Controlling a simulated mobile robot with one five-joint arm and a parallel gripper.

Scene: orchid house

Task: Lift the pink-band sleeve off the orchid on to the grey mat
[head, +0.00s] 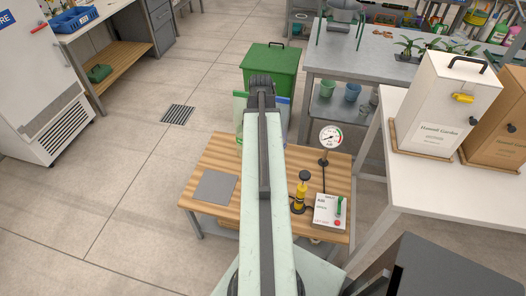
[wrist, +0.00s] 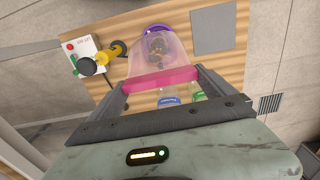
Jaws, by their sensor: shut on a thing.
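The clear, tapering sleeve (wrist: 147,62) carries a wide pink band (wrist: 178,79). My gripper (wrist: 160,83) is shut on it at the band, with one finger on each side. Beyond the band, in the wrist view, a purple rounded pot (wrist: 174,33) with brown bark shows at the far end of the sleeve. I cannot tell whether the sleeve still surrounds the pot or is above it. The orchid's leaves and flowers are not clear. The grey mat (head: 214,186) lies bare at the left of the wooden table; the wrist view shows it too (wrist: 212,29). My arm hides the sleeve in the head view.
A yellow-and-black hand pump (head: 300,193), a white box (head: 329,210) and a round gauge (head: 331,137) stand on the table's right side. Blue (wrist: 168,101) and green (wrist: 196,95) items show between my fingers. A green bin (head: 270,70) stands behind the table.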

